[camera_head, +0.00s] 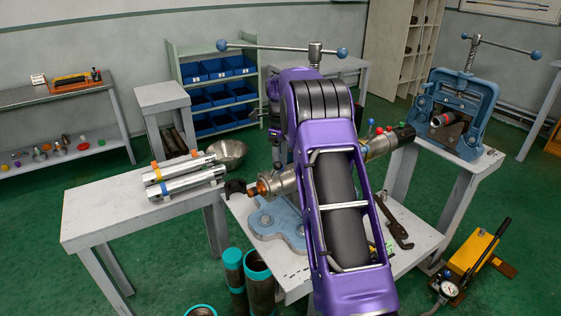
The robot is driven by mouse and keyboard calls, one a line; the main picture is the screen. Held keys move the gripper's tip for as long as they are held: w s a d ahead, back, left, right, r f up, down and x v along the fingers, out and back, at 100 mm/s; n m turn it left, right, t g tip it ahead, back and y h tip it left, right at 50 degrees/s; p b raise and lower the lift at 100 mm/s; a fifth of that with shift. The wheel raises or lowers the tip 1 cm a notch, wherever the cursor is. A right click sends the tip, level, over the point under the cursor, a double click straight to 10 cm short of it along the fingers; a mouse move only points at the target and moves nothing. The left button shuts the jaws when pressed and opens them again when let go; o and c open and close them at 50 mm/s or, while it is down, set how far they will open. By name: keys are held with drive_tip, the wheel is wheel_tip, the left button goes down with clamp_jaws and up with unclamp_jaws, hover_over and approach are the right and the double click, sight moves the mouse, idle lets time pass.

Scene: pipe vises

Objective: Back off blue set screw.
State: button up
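A small blue knob-headed screw (371,121) stands up from a grey metal pipe fitting (376,147) at the middle bench, just right of my arm. A red-headed screw (379,131) and a green-headed one (389,127) stand close beside it. The fitting lies across the bench and passes behind my purple arm, so its middle is hidden. A dark grey part at the far end of my arm, seemingly my gripper (257,114), juts out to the left, apart from the blue screw. It is small and partly hidden, and its fingers are not clear.
My arm hides most of the middle vise; its handle bar (272,47) shows above. A blue pipe vise (455,105) stands on the right bench. A wrench (395,222) lies on the middle bench. Silver pipes (185,184) lie on the left table. A yellow pump (475,252) sits on the floor.

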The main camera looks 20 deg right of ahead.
drive_tip(key=shift+f, duration=0.15)
clamp_jaws()
